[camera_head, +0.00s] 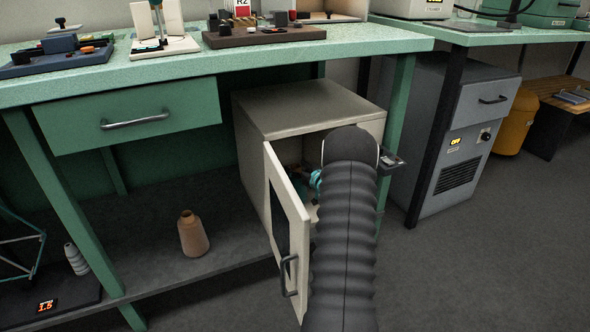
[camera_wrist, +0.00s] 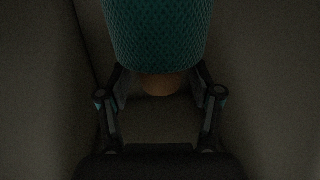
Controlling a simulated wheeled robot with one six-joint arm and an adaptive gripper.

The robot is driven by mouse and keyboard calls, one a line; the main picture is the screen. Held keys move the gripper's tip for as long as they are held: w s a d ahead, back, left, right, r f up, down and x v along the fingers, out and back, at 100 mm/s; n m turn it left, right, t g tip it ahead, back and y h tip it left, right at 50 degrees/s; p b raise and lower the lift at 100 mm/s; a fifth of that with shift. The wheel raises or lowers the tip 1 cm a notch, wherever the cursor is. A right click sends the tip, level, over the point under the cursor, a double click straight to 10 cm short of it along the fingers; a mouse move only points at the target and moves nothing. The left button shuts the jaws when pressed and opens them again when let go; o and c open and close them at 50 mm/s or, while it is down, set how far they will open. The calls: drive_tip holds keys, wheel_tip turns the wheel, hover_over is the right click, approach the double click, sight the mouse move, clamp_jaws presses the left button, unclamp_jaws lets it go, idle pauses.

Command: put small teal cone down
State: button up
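The small teal cone (camera_wrist: 157,35) fills the top middle of the wrist view, with its teal wound yarn and a brown core end (camera_wrist: 158,85) facing me. My gripper (camera_wrist: 160,76) has one finger on each side of the cone, against its lower sides; the fingertips are partly hidden by it. In the head view my arm reaches into the open beige cabinet (camera_head: 305,106) under the green bench. A bit of teal shows there beside my arm, but I cannot tell whether it is cone or gripper. The cone's underside contact is hidden.
The cabinet door (camera_head: 287,222) stands open to the left of my arm. A tan cone (camera_head: 193,234) and a grey cone (camera_head: 76,259) stand on the lower shelf. A grey unit (camera_head: 450,135) stands to the right. Plain beige walls flank the gripper in the wrist view.

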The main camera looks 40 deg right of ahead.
drive_tip(key=shift+r, duration=0.2)
drive_tip(key=s+r, duration=0.1)
drive_tip(key=s, duration=1.1)
drive_tip(key=shift+a+r+p, duration=0.3)
drive_tip(key=shift+r+p, duration=0.05)
drive_tip(key=shift+p, duration=0.05)
drive_tip(key=shift+c, duration=0.2)
idle(0.4)
